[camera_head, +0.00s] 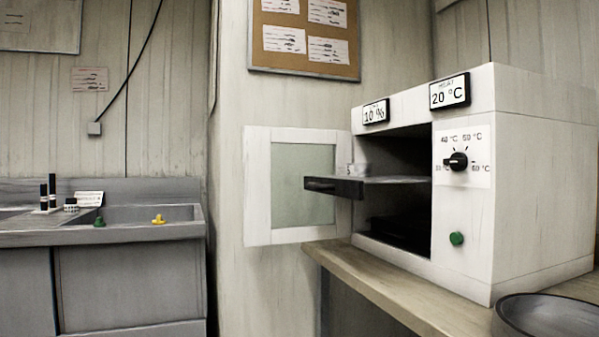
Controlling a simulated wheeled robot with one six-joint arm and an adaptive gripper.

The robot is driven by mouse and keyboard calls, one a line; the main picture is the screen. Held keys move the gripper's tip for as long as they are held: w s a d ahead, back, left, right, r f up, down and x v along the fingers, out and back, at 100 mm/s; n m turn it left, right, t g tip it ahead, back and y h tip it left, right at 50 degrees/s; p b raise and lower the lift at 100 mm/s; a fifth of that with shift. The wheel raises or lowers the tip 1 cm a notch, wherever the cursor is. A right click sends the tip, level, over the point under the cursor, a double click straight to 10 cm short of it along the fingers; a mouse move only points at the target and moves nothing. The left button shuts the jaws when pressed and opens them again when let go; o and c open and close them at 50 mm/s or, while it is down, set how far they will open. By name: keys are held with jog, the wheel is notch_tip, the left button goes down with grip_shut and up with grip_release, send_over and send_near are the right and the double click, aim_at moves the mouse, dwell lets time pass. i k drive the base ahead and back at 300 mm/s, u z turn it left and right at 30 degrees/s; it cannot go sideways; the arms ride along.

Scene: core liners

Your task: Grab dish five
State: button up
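A small pale dish (360,169) sits on a pulled-out shelf (400,180) of a white oven (545,170). It is near the shelf's outer left end, by the dark front panel (333,188). A dark mark shows on its side, but it is too small to read surely as a number. My gripper is not in view.
The oven door (255,190) stands open to the left. The oven is on a wooden counter (420,300), with a dark round pan (550,318) at front right. A grey sink unit (110,270) with small bottles (48,190) stands at left. Floor is not visible.

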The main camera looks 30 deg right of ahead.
aim_at(353, 170)
jog(key=u, duration=0.75)
jog(key=i, duration=1.6)
jog(key=z, duration=3.85)
